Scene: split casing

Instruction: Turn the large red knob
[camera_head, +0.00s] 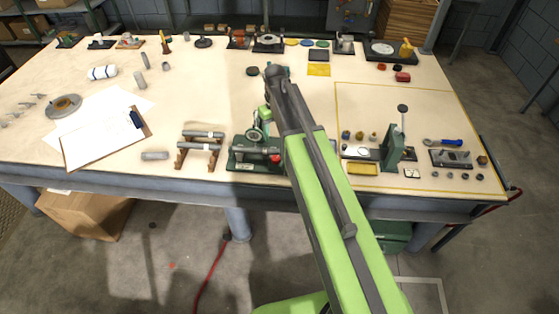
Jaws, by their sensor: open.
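A green machine (242,155) stands at the front edge of the table, near the middle. A small red part (275,158), which looks like the red knob, sits at its right side, close to my arm. My arm rises from the bottom right and bends down over the machine. My gripper (261,125) is at the end of the arm, above the machine and up and left of the red part, apart from it. The gripper is open and looks empty. Its fingertips are small and hard to separate from the machine's round grey part behind them.
Left of the machine, grey cylinders rest on a brown stand (199,150). A clipboard (105,140) lies farther left. Right of my arm stands a green press (394,147) near a yellow tray (362,169). The table's middle is largely clear.

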